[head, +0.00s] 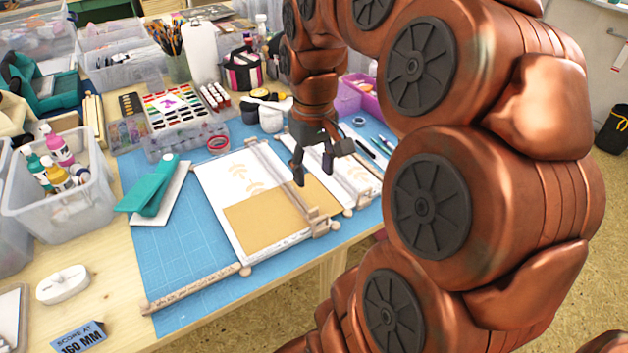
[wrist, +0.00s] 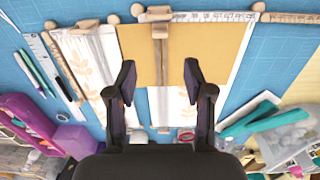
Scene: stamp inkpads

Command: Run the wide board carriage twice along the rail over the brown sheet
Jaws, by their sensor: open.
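The brown sheet (head: 262,222) lies on a wide white board (head: 222,180) with leaf prints, and shows in the wrist view (wrist: 200,45). A rail (wrist: 160,75) runs lengthwise over it. The wide board carriage (head: 321,224), a pale wooden block, sits at the rail's near end; it is at the top of the wrist view (wrist: 157,18). My gripper (head: 313,170) is open and empty above the boards, fingers spread either side of the rail line in the wrist view (wrist: 158,82). Its height above the rail is hard to tell.
A narrower board with its own carriage (wrist: 82,28) lies beside the wide one. A graduated wooden bar (head: 195,288) lies on the blue mat (head: 170,240). A card (head: 80,338) reads "SCORE AT 160 MM". Teal tool (head: 157,187), ink tray (head: 178,110) and bins crowd the left and back.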

